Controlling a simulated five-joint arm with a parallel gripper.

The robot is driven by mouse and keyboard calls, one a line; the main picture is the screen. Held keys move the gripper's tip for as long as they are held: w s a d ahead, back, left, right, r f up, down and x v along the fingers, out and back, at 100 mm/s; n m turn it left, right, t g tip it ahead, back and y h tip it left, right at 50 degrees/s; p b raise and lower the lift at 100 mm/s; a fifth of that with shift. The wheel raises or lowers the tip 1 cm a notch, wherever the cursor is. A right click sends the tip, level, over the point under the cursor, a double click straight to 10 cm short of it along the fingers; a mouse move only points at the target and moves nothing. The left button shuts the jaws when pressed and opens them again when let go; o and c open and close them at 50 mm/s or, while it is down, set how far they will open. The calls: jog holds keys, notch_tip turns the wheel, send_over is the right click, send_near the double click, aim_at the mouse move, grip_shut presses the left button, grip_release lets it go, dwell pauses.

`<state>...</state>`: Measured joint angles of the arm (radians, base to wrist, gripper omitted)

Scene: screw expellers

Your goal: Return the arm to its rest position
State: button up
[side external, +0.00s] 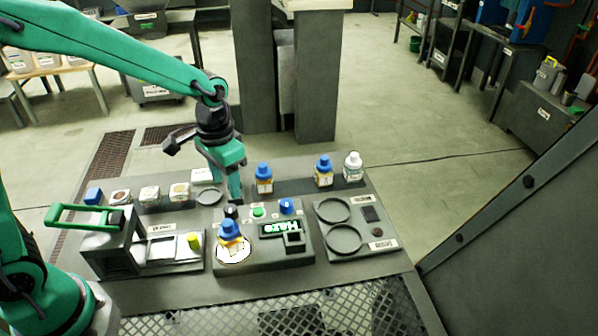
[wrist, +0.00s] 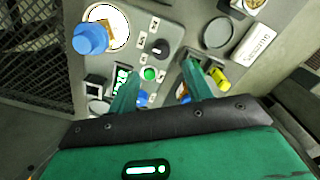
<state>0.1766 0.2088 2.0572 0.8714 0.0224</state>
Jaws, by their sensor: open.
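My gripper (side external: 228,180) hangs above the back of the central grey device (side external: 262,255), with its fingers pointing down and apart. In the wrist view, my gripper (wrist: 160,72) shows two spread green fingers with nothing held between them. A blue-capped bottle (side external: 230,232) stands on the lit white round plate at the front left of the device. The bottle (wrist: 90,38) also shows at the upper left of the wrist view, apart from the fingers. The device has a green button (side external: 259,212), a black knob, a blue knob (side external: 287,206) and a lit display (side external: 281,228) that seems to read "Haze".
A press with a green handle (side external: 75,210) stands at the left of the table. A plate with two round rings (side external: 345,239) lies at the right. Two blue-capped bottles (side external: 264,178) (side external: 324,171), a white-capped bottle (side external: 353,167) and several small containers line the back.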

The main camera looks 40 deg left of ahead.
jog(key=shift+r, duration=0.1)
jog(key=shift+s+a+r, duration=0.2)
jog(key=shift+s+r, duration=0.05)
jog(key=shift+r, duration=0.2)
jog(key=s+a+r+n+t, duration=0.1)
jog(key=s+a+r+t, duration=0.1)
jog(key=s+r, duration=0.4)
jog(key=s+a+r+n+t, duration=0.1)
jog(key=s+a+r+t, duration=0.2)
jog(key=s, duration=0.5)
jog(key=shift+s+a+r+t, duration=0.3)
jog(key=shift+a+r, duration=0.35)
jog(key=shift+r, duration=0.75)
